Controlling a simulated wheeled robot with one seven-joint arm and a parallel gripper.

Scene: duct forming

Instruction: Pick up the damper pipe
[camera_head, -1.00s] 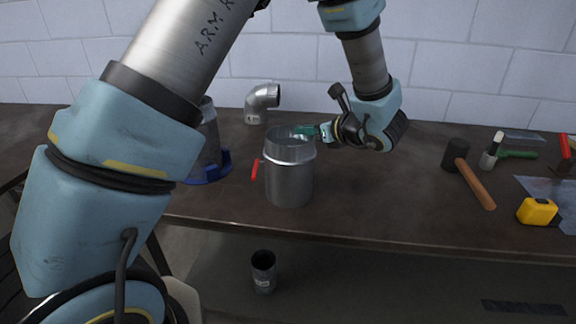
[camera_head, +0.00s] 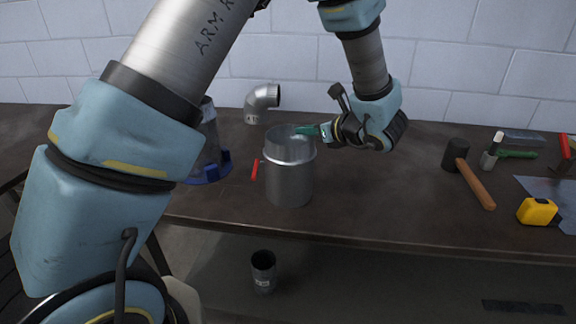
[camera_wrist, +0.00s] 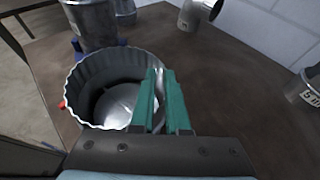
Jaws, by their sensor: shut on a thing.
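The damper pipe (camera_head: 289,182) is a short grey metal cylinder with a raised band near its top and a small red handle (camera_head: 255,169) on its left side. It stands upright at the front of the table. In the wrist view its crimped rim (camera_wrist: 78,85) and a round metal plate inside it (camera_wrist: 122,104) show. My gripper (camera_head: 306,131) reaches in from the right. Its green fingers (camera_wrist: 160,100) are shut on the pipe's right wall at the rim, one inside and one outside. The pipe's underside is hidden, so I cannot tell if it is off the table.
A metal elbow (camera_head: 262,103) stands behind the pipe. A pipe in a blue holder (camera_head: 212,168) is to the left, partly behind my arm. A mallet (camera_head: 474,182), tape measure (camera_head: 538,211) and other tools lie right. Bare tabletop separates them.

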